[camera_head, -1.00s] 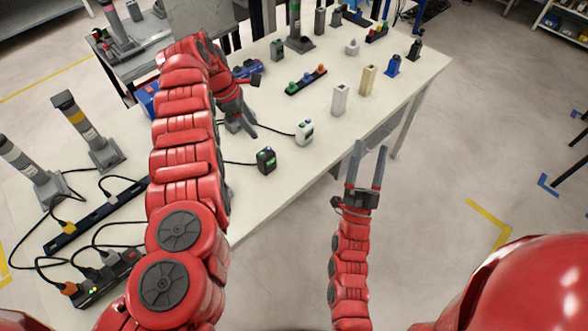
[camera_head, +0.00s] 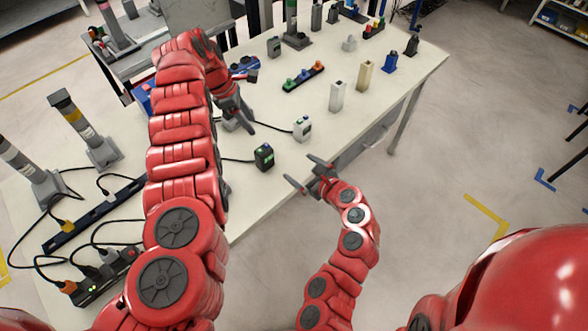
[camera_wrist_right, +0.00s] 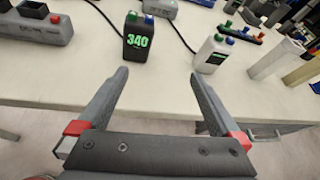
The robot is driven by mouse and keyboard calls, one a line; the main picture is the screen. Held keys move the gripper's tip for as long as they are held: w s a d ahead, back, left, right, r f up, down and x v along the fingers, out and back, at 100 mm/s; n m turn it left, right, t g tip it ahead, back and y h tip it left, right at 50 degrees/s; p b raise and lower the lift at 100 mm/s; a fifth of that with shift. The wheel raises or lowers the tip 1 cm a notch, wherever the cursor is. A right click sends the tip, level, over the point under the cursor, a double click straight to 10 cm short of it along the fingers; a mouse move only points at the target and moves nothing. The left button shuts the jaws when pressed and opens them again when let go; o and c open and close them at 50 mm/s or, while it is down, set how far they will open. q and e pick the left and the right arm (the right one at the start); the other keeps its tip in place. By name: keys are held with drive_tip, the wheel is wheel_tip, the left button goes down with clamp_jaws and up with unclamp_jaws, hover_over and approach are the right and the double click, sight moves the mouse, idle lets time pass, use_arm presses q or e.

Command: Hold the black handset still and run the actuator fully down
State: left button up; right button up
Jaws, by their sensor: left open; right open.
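The black handset (camera_head: 264,157) stands on the table near its front edge, its cable running left. In the right wrist view the black handset (camera_wrist_right: 138,42) shows a green "340" display, with green and blue buttons on top. My right gripper (camera_head: 303,172) is open and empty, just short of the table edge, with the handset ahead and apart from it. My left gripper (camera_head: 240,118) is open over the table, behind the black handset and left of the white handset (camera_head: 302,129). A grey actuator column (camera_head: 82,127) with a yellow band stands at the left; which column the handset drives is unclear.
Two power strips (camera_head: 95,215) with cables lie at the left. A button bar (camera_head: 303,77), a white block (camera_head: 337,96) and a tan block (camera_head: 364,79) stand farther right. My left arm hides part of the table.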

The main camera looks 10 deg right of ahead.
sight(262, 153)
drive_tip(key=w+a+f, duration=0.1)
drive_tip(key=w+a, duration=0.2)
drive_tip(key=w+a+f+y, duration=0.1)
drive_tip(key=w+a, duration=0.3)
drive_tip(key=w+a+f+y, duration=0.1)
drive_tip(key=w+a+f, duration=0.1)
drive_tip(key=w+a, duration=0.1)
drive_tip(key=shift+w+a+m+g, duration=0.2)
drive_tip(key=shift+a+m+g, duration=0.1)
drive_tip(key=shift+a+g, duration=0.15)
drive_tip(key=shift+x, duration=0.95)
drive_tip(key=shift+f, duration=0.15)
drive_tip(key=c, duration=1.5)
use_arm(q)
clamp_jaws()
use_arm(e)
drive_tip(key=shift+c, duration=0.2)
